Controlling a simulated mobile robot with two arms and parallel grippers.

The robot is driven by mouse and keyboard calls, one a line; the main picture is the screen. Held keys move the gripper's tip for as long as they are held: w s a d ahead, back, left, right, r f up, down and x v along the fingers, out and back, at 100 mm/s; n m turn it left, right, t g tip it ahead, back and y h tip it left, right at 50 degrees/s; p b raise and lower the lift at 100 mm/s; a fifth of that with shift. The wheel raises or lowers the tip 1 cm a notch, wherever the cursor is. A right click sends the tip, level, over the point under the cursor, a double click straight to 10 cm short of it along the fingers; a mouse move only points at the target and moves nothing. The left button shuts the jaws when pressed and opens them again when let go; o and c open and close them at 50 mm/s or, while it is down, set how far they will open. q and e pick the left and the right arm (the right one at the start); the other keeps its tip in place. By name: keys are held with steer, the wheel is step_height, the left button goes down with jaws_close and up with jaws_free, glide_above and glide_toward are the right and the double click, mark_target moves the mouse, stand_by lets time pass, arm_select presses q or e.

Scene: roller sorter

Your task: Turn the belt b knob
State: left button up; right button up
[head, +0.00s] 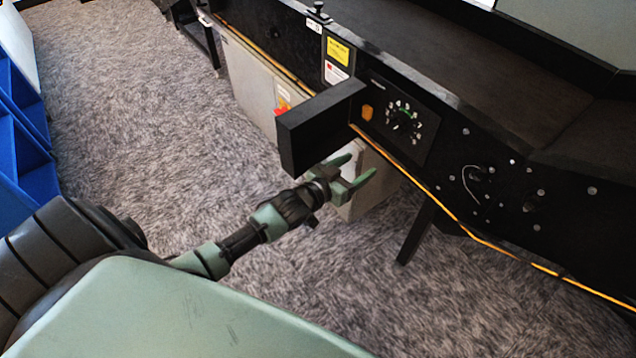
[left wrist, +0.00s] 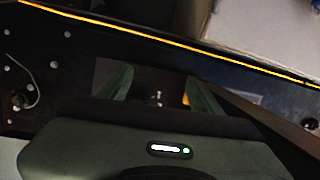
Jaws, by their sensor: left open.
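My left gripper (head: 358,167) is open and empty, below and in front of the panel, apart from the knob. In the left wrist view, its two green fingers (left wrist: 161,90) spread on either side of some small pale marks on the dark panel; the knob itself is too dark to make out there. My right gripper is not in view.
A black box-like bracket (head: 318,125) juts out from the sorter just left of the panel, close to my left gripper. Blue bins (head: 22,140) stand far left. The carpet between is clear.

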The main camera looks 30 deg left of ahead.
arm_select(q)
steer(key=s+a+f+g+y+p, duration=0.2)
steer(key=s+f+g+p, duration=0.3)
steer(key=s+f, duration=0.8)
steer(key=shift+s+a+f+p, duration=0.35)
steer(key=shift+f+p, duration=0.25)
steer(key=shift+f, duration=1.55)
steer(key=shift+w, duration=0.1)
